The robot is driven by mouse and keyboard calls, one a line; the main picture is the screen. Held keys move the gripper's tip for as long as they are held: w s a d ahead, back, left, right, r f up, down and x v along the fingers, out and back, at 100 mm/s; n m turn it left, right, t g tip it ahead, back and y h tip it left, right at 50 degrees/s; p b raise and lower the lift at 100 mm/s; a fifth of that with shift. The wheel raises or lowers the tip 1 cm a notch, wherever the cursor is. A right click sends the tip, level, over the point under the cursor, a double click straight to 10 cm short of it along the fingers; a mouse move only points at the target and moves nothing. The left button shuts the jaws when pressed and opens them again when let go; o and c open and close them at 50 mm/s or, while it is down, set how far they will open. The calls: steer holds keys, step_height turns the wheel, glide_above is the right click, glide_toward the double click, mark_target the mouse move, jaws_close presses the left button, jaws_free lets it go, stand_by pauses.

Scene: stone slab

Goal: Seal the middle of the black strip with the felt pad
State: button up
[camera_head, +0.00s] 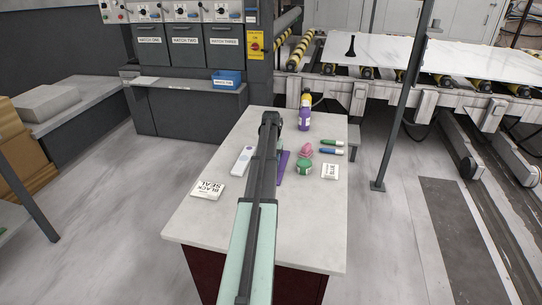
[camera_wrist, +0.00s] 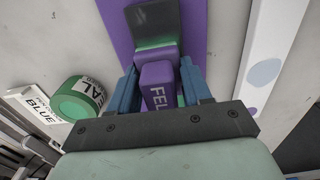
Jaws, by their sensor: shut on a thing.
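My gripper (camera_wrist: 160,85) is shut on a purple block lettered "FEL…", the felt pad (camera_wrist: 158,82). Its blue fingers press both sides. Beyond the pad, in the wrist view, are a dark block (camera_wrist: 155,18) and a green patch, over a purple sheet (camera_wrist: 118,22); whether these touch the pad I cannot tell. In the head view my arm hides the gripper and pad; part of the purple sheet (camera_head: 283,160) shows beside it. A black, narrow mark with a wide foot (camera_head: 351,47) lies on the white slab (camera_head: 385,50); whether it is the black strip is unclear.
On the table (camera_head: 215,225) are a "BLACK SEAL" card (camera_head: 207,189), a spotted white strip (camera_head: 243,160), a green tub (camera_head: 303,170), a pink object (camera_head: 305,150), another card (camera_head: 330,172), markers (camera_head: 331,147) and a purple bottle (camera_head: 305,115). A grey post (camera_head: 398,105) stands right. The table's front is clear.

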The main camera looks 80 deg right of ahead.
steer(key=shift+d, duration=0.1)
steer(key=shift+a+r, duration=0.2)
steer(key=shift+r, duration=3.9)
